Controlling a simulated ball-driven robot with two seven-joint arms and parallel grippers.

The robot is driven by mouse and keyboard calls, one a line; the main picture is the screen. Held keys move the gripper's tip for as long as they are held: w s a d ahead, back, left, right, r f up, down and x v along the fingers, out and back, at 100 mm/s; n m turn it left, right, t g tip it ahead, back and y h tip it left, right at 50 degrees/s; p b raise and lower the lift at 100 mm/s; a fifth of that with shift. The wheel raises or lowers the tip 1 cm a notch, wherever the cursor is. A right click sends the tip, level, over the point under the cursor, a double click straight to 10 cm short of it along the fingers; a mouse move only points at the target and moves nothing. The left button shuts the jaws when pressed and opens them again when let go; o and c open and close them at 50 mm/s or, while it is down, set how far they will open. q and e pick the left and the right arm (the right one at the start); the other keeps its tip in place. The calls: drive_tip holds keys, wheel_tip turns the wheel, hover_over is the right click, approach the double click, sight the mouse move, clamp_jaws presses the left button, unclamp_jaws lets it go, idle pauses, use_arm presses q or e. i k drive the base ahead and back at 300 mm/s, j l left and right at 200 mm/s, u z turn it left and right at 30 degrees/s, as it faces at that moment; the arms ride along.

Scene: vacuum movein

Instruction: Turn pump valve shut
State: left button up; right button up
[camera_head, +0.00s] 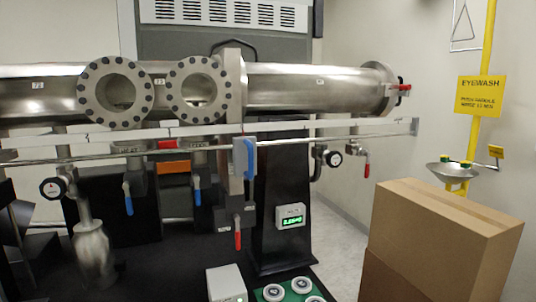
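Several lever valves show on a steel vacuum tube (300,88). Two blue-handled valves (128,199) (197,192) hang below the rail, their levers pointing down. A larger blue handle (245,158) stands upright at the centre. A red-handled valve (238,238) hangs beneath it, lever down. Another red handle (367,166) is at the right of the rail, and a red one (403,87) is on the tube's right end. I cannot read a label that tells which is the pump valve. Neither of my grippers is clearly visible.
A cardboard box (437,235) stands at front right. Behind it are the eyewash basin (452,172) and yellow pipe. A black pedestal (283,200) carries a green display (290,216). A white box (226,283) and green tray (270,297) sit at front. Dark angular shapes fill the lower left.

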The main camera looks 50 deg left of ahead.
sight(334, 159)
drive_tip(key=u, duration=1.3)
drive_tip(key=l+u, duration=0.1)
drive_tip(key=u, duration=0.15)
drive_tip(key=l+u, duration=0.1)
drive_tip(key=u, duration=0.2)
drive_tip(key=i+l+u, duration=0.1)
drive_tip(key=l+u, duration=0.2)
drive_tip(key=l, duration=0.6)
drive_tip(key=l+u, duration=0.3)
drive_tip(key=l, duration=0.6)
